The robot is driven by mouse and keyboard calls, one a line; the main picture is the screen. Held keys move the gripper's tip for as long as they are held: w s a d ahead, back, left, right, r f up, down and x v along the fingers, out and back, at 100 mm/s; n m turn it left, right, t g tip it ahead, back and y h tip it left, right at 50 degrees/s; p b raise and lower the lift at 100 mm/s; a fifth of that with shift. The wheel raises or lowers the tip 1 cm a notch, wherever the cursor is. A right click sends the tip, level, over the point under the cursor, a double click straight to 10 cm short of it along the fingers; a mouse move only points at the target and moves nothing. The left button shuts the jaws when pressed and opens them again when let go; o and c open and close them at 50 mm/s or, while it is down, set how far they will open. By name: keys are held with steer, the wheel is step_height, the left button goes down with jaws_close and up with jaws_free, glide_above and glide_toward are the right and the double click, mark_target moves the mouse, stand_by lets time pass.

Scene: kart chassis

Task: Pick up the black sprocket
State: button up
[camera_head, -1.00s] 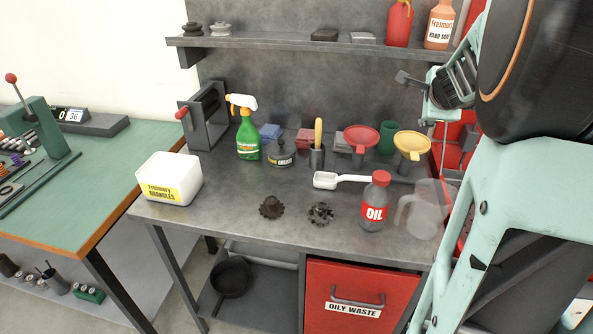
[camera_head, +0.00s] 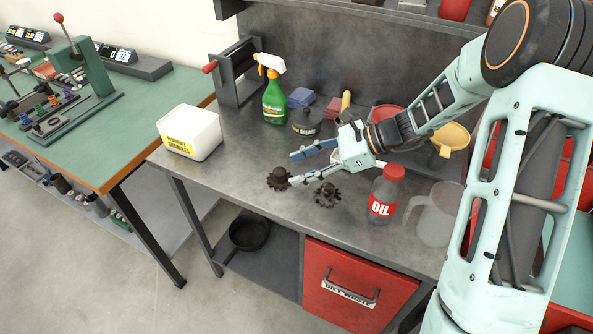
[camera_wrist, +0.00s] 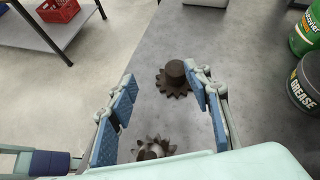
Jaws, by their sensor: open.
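Two dark toothed sprockets lie on the grey bench. The left sprocket (camera_head: 279,178) is dark brown-black with a raised hub; it shows in the wrist view (camera_wrist: 174,78) beyond and between the fingertips, nearer the right one. The right sprocket (camera_head: 327,195) looks dark with lighter metallic glints; it shows in the wrist view (camera_wrist: 155,148) low between the fingers, partly hidden by my gripper's body. Which is the black one is hard to tell. My gripper (camera_head: 294,168) is open and empty above the bench, its fingers pointing left; its blue pads show in the wrist view (camera_wrist: 162,78).
An oil bottle (camera_head: 384,193) and a clear jug (camera_head: 437,212) stand right of the sprockets. A grease tin (camera_head: 306,122), a green spray bottle (camera_head: 274,101) and funnels stand behind. A white granules tub (camera_head: 190,133) is at left. Bench between tub and sprockets is clear.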

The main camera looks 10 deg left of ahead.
mark_target(283, 171)
steer(key=shift+w+d+f+m+y, duration=0.15)
steer(key=shift+w+f+m+y, duration=0.25)
steer(key=shift+f, duration=0.15)
steer(key=shift+w+d+f+m+y, duration=0.15)
steer(key=shift+w+f+m+y, duration=0.15)
steer(key=shift+w+f, duration=0.15)
steer(key=shift+w+d+f+m, duration=0.2)
steer(key=shift+d+f+m, duration=0.1)
steer(key=x, duration=0.7)
steer(key=shift+w+a+r+p, duration=0.1)
steer(key=shift+a+r+p, duration=0.2)
steer(key=shift+a+p, duration=0.1)
steer(key=shift+y, duration=0.3)
jaws_close()
